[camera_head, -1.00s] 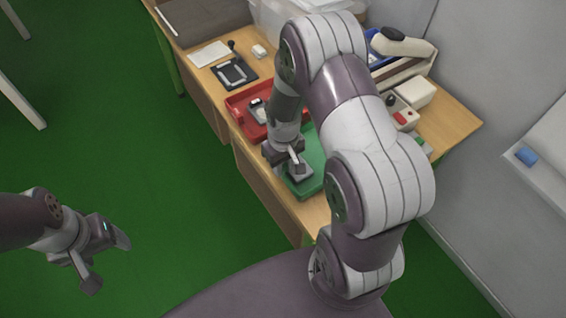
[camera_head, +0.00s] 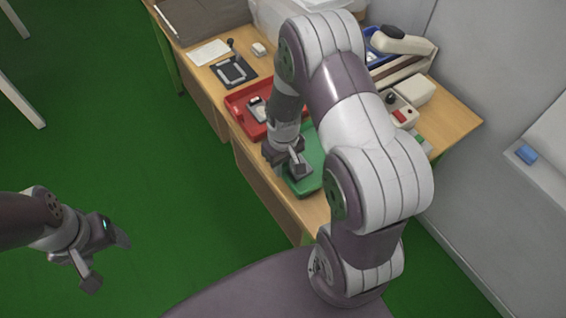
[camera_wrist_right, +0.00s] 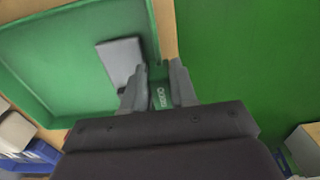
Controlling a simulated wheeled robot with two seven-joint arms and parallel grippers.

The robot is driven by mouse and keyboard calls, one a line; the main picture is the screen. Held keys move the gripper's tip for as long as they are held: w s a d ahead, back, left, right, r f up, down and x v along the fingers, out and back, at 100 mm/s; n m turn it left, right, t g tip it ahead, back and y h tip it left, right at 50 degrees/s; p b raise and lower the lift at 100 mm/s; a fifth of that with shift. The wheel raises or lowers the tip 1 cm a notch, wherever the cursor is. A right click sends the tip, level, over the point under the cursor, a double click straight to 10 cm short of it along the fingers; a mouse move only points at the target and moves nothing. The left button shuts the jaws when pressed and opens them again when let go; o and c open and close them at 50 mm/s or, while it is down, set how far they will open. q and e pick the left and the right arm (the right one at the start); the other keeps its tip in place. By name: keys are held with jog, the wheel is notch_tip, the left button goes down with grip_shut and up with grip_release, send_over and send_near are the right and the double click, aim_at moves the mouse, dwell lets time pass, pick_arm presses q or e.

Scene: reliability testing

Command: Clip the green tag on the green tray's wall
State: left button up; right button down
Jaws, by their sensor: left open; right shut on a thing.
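The green tray (camera_head: 306,186) stands near the table's front edge, partly hidden by my right arm. In the right wrist view the tray (camera_wrist_right: 60,70) fills the left side, its wall running down towards my fingers. My right gripper (camera_head: 296,172) is at the tray's front side. My left gripper (camera_head: 108,260) is open and empty over the floor, far from the table.
A grey flat piece (camera_wrist_right: 121,61) lies in the green tray by the wall. A red tray (camera_head: 238,102) with a device stands beside it. Behind are a black-framed plate (camera_head: 234,71), a white card (camera_head: 208,53) and a blue bin (camera_head: 376,58). Green floor is free at left.

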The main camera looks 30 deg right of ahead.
jog(key=shift+f+b, duration=0.4)
jog(key=shift+f, duration=0.3)
dwell(0.5)
jog(key=c, duration=0.8)
grip_release()
notch_tip(320, 180, up, 7)
jog(key=p, duration=0.6)
jog(key=shift+p, duration=0.4)
